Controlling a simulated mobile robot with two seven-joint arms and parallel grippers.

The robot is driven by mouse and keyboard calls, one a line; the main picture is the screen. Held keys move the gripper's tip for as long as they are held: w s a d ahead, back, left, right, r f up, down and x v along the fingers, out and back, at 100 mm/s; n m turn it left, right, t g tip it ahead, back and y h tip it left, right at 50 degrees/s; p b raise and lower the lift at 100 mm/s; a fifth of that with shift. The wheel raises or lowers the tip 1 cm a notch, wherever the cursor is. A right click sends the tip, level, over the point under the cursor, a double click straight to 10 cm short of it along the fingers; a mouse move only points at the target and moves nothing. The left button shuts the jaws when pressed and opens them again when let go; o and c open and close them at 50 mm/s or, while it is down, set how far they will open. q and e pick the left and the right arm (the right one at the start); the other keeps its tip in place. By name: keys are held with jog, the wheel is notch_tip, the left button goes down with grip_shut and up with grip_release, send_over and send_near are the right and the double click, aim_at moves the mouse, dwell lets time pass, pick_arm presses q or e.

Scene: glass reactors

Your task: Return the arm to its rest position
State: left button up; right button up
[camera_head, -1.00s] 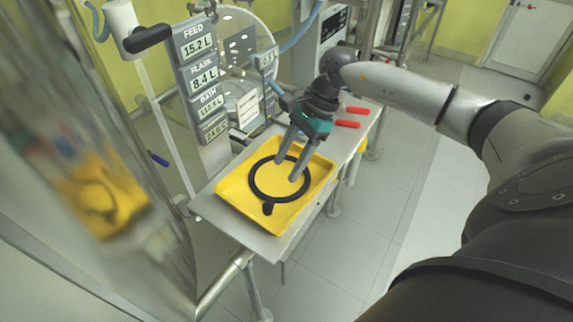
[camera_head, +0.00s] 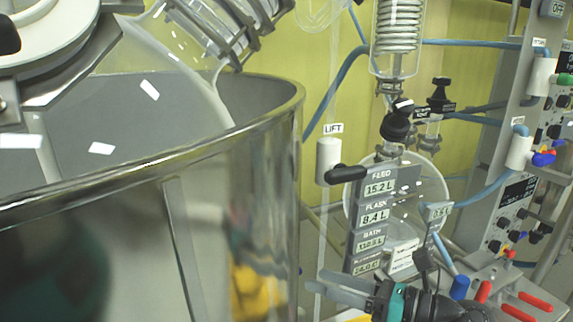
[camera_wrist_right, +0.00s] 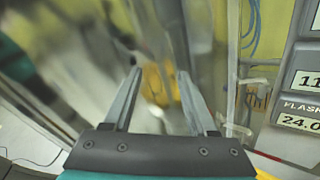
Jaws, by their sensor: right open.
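My right gripper (camera_head: 315,281) is low in the head view, at the bottom centre, its two grey fingers pointing left towards the shiny vessel. The fingers are apart with nothing between them. In the right wrist view the open fingers (camera_wrist_right: 158,73) point at a blurred, reflective metal surface. Part of my right arm beyond the gripper is cut off by the bottom edge of the head view. My left gripper is not in view.
A large shiny metal vessel (camera_head: 235,180) fills the left, close to the fingers. The display panel (camera_head: 375,215) stands just behind the gripper. Red handles (camera_head: 535,300) and a blue one lie right of it. The LIFT handle (camera_head: 345,174) juts out above.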

jog(key=w+d+r+m+t+h, duration=0.1)
jog(key=d+m+t+h, duration=0.3)
jog(key=m, duration=0.6)
jog(key=w+d+r+m+t+h, duration=0.15)
jog(key=m+t+h, duration=0.35)
jog(key=m, duration=0.5)
jog(key=s+d+f+m+g+h, duration=0.2)
jog(key=s+d+f+m+h, duration=0.15)
jog(key=f+m, duration=0.3)
jog(key=s+d+f+m+g+h, duration=0.25)
jog(key=f+m+h, duration=0.2)
jog(key=m, duration=0.25)
jog(key=s+a+f+m+g+y, duration=0.1)
jog(key=s+f+m+g, duration=0.4)
jog(key=s, duration=0.4)
jog(key=s+a+f+m+g+y, duration=0.1)
jog(key=s+a+f+m+g, duration=0.15)
jog(key=s+f+g, duration=0.55)
jog(key=s+f+t, duration=0.1)
jog(key=s+f, duration=0.1)
jog(key=f, duration=0.8)
jog(key=s+f+t, duration=0.1)
jog(key=s+f, duration=0.1)
jog(key=f, duration=0.9)
jog(key=s+d+f+g, duration=0.1)
jog(key=s+d+f, duration=0.2)
jog(key=s+f, duration=0.9)
jog(key=s, duration=0.2)
jog(key=shift+s+d, duration=0.2)
jog(key=shift+s, duration=0.1)
